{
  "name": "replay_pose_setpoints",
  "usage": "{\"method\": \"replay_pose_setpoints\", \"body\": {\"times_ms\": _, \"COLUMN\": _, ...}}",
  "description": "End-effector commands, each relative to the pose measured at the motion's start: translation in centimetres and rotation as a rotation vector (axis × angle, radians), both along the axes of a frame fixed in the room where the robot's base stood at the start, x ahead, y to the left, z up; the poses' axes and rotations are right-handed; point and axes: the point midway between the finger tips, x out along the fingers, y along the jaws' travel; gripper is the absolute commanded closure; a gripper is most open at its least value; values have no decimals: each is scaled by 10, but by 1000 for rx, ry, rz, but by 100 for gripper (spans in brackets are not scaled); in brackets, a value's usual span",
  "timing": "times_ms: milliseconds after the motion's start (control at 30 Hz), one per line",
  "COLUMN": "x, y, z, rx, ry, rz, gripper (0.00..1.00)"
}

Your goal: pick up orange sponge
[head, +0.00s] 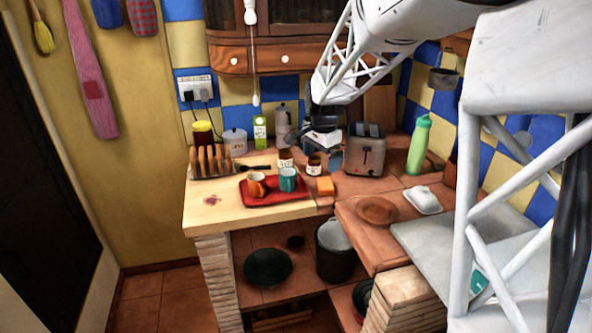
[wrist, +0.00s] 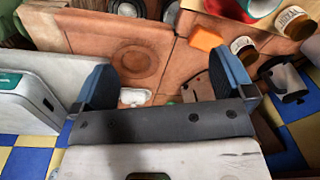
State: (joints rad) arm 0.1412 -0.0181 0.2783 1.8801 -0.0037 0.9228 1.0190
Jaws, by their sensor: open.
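The orange sponge (head: 325,186) lies on the counter just right of the red tray (head: 270,198). In the wrist view the orange sponge (wrist: 206,38) shows whole at upper right, beyond the fingers. My gripper (head: 322,158) is high over the back of the counter, in front of the toaster's left side in the head view. In the wrist view my gripper (wrist: 164,76) has its two blue-padded fingers wide apart, with nothing between them. The sponge is apart from both fingers.
Two labelled jars (head: 285,159) stand behind the sponge. The tray holds an orange cup (head: 257,185) and a teal cup (head: 288,180). A toaster (head: 364,152), a green bottle (head: 418,145), a brown plate (head: 376,210) and a white dish (head: 422,200) stand to the right.

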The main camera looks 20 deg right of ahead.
Motion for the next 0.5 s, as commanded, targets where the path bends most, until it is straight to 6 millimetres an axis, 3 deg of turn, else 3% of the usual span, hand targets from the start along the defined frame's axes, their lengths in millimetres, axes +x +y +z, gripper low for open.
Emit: {"method": "replay_pose_setpoints", "body": {"times_ms": 500, "x": 115, "y": -53, "z": -87, "rx": 27, "ry": 48, "rz": -372, "gripper": 0}}
